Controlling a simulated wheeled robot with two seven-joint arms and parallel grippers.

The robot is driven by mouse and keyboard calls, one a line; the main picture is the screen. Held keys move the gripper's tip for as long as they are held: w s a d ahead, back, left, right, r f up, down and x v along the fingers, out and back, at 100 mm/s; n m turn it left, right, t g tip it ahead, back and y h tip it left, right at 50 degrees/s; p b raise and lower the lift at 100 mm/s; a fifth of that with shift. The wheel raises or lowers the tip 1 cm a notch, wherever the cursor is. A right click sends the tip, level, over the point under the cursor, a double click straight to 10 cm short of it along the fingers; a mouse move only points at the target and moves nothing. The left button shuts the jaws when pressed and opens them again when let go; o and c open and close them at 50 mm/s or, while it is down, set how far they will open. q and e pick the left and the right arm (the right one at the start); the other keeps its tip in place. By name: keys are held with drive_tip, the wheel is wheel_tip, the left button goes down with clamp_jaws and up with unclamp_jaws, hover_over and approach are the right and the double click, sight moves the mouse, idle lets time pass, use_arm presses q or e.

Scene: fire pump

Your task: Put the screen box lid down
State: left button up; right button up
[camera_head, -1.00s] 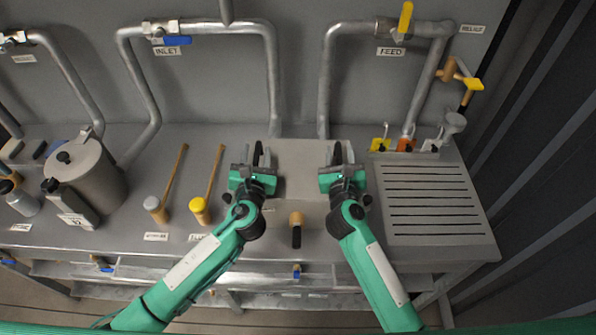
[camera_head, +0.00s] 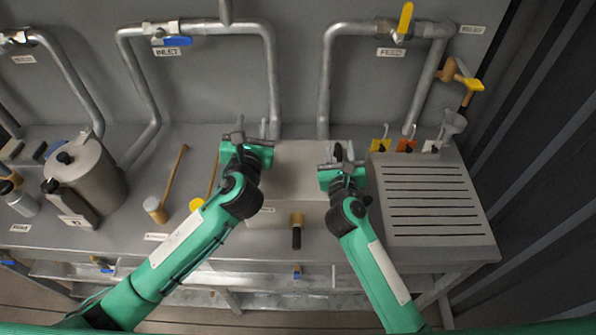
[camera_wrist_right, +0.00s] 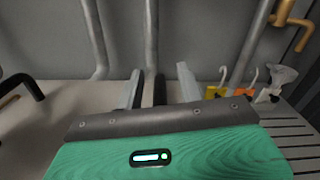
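The grey screen box (camera_head: 270,220) stands in the middle of the bench, and its lid (camera_head: 300,168) appears to lie flat on top. My right gripper (camera_head: 339,153) is over the lid's right part, with fingers apart. In the right wrist view its fingers (camera_wrist_right: 160,90) stand open either side of a dark upright bar, probably a lid handle, with gaps on both sides. A black bent handle (camera_wrist_right: 22,88) shows at the left there. My left gripper (camera_head: 251,128) is above the box's left edge, fingers apart, with nothing visible between them. What lies beneath it is hidden.
A slotted grey panel (camera_head: 430,200) is right of the box, with small yellow, orange and white hooked pieces (camera_head: 405,145) behind it. Mallets (camera_head: 155,208) and a metal canister (camera_head: 85,170) are left. Pipes (camera_head: 325,90) run behind. A wood-and-black handle (camera_head: 297,222) projects in front.

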wheel_tip(320, 180, up, 8)
drive_tip(key=shift+r, duration=0.25)
use_arm(q)
drive_tip(key=shift+f, duration=0.1)
use_arm(e)
drive_tip(key=shift+f, duration=0.1)
idle(0.3)
